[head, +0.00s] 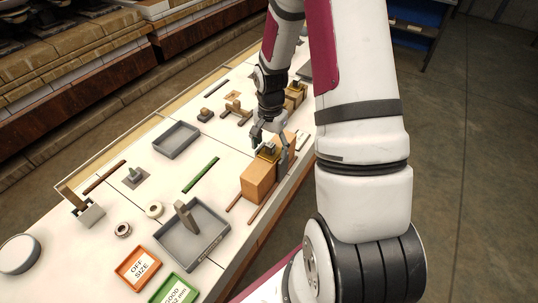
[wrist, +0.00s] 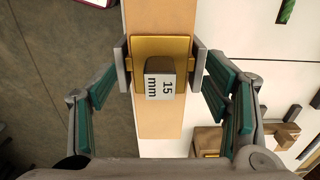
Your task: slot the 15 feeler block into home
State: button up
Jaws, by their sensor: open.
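The 15 feeler block (wrist: 160,85) is a grey block whose pale face reads "15 mm". In the wrist view it is at a brass plate (wrist: 180,50) on a long wooden block (wrist: 160,15), with a grey plate at each side. My gripper (wrist: 160,92) is open, with green pads to the left and right of the block and visible gaps to both. In the head view my gripper (head: 269,140) is low over the orange-brown wooden block (head: 258,182), and its fingers partly hide the feeler block. I cannot tell which spot is home.
A grey tray (head: 228,240) holds an upright grey-brown block. An orange "OFF SIZE" tray (head: 122,277) and a green "GOOD" tray are at the near end. An empty grey tray (head: 158,147) and a green strip (head: 201,175) lie left of my gripper. Another wooden stack is beyond.

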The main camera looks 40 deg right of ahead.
jog(key=shift+c, duration=0.6)
grip_shut()
jog(key=shift+r+p, duration=1.4)
jog(key=shift+r, duration=1.8)
dwell(0.5)
jog(key=shift+r, duration=0.35)
jog(key=shift+r, duration=0.25)
